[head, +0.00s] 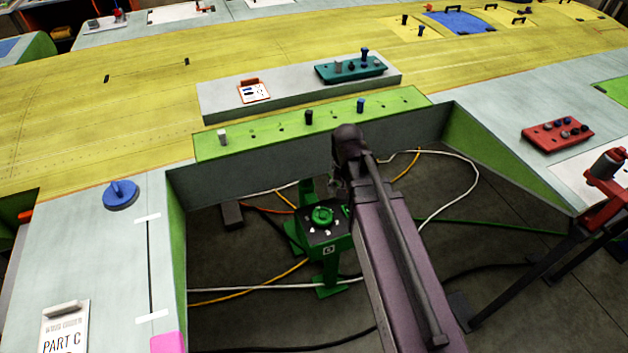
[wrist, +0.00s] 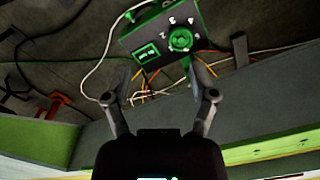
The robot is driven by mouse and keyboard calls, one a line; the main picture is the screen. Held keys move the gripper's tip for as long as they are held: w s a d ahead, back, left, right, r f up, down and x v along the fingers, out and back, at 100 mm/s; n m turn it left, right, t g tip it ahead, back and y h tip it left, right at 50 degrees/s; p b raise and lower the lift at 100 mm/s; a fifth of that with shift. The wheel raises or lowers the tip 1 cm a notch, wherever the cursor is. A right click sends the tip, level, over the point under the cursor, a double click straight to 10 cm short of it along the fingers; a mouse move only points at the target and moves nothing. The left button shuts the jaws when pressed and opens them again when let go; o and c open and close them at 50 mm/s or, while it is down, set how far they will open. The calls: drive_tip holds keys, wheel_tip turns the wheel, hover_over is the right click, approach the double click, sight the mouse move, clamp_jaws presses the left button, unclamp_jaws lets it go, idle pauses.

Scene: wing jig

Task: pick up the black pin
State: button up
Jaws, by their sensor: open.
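The black pin (head: 309,117) stands upright in the light-green strip (head: 265,131) in the head view, between a pale grey pin (head: 223,137) on the left and a blue pin (head: 361,105) on the right. I cannot make out the black pin in the wrist view. My gripper (wrist: 160,98) is open in the wrist view, with nothing between its two fingers. In the head view my arm reaches up to just in front of the strip, right of the black pin, and largely hides the gripper.
A teal block (head: 351,69) with pins stands behind the strip. Below the strip is an open gap with cables and a green-legged box (head: 323,238) with a dial. A red tray (head: 557,134) lies at right, a blue handled disc (head: 121,195) at left.

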drive_tip(key=s+d+f+n+b, duration=0.1)
drive_tip(key=s+d+f+b, duration=0.1)
drive_tip(key=s+d, duration=0.3)
drive_tip(key=d+f, duration=0.1)
drive_tip(key=d, duration=0.3)
drive_tip(key=shift+s, duration=0.2)
drive_tip(key=shift+f, duration=0.1)
drive_tip(key=shift+c, duration=1.2)
